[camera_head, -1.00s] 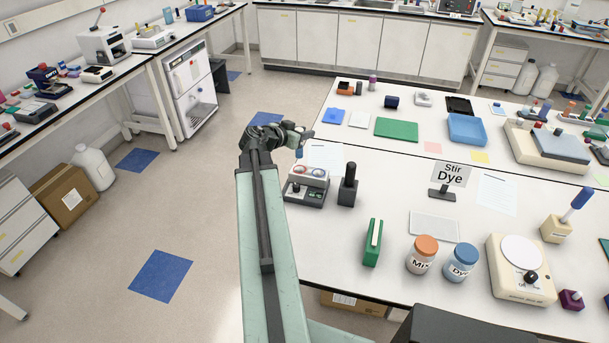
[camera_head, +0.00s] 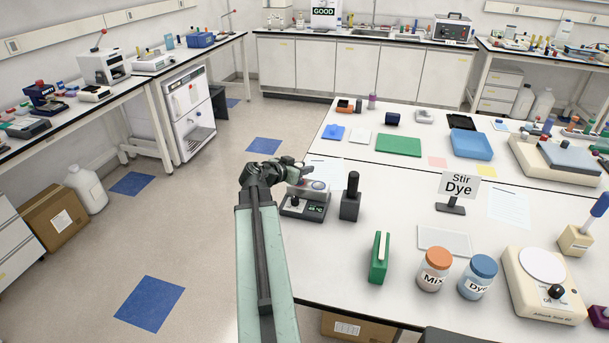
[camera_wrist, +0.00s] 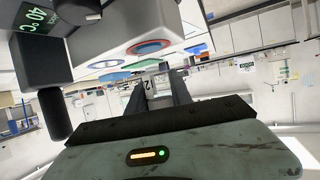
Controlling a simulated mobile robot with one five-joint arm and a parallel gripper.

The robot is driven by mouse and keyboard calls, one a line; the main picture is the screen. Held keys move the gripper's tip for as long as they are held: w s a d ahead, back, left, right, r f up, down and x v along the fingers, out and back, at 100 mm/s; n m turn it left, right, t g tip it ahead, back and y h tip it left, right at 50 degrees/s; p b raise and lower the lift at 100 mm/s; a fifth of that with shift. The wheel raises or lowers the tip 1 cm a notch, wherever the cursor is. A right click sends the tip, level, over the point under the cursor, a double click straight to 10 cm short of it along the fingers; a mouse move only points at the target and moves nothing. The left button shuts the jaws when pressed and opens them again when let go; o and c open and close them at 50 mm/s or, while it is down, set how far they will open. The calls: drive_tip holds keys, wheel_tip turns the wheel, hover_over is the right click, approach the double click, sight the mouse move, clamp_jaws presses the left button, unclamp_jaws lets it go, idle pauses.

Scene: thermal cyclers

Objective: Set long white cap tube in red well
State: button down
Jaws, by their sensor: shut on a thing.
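The small cycler (camera_head: 304,207) stands at the near left of the white bench, with a lit display. In the wrist view its top shows a red-ringed well (camera_wrist: 150,47) and a blue-ringed well (camera_wrist: 107,62). My gripper (camera_head: 306,168) is just over the cycler and covers part of its top. In the wrist view my gripper (camera_wrist: 160,82) points past the wells, its fingers apart around something pale. The long white cap tube is not clearly made out; I take it to be what the fingers hold.
A black post (camera_head: 350,196) stands close to the right of the cycler. A green holder (camera_head: 379,258), the Mix jar (camera_head: 433,270) and Dye jar (camera_head: 478,277) stand nearer the front. The bench between post and sign (camera_head: 459,187) is clear.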

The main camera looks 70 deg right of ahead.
drive_tip(key=shift+r, duration=0.1)
drive_tip(key=c, duration=1.1)
unclamp_jaws()
drive_tip(key=shift+c, duration=0.2)
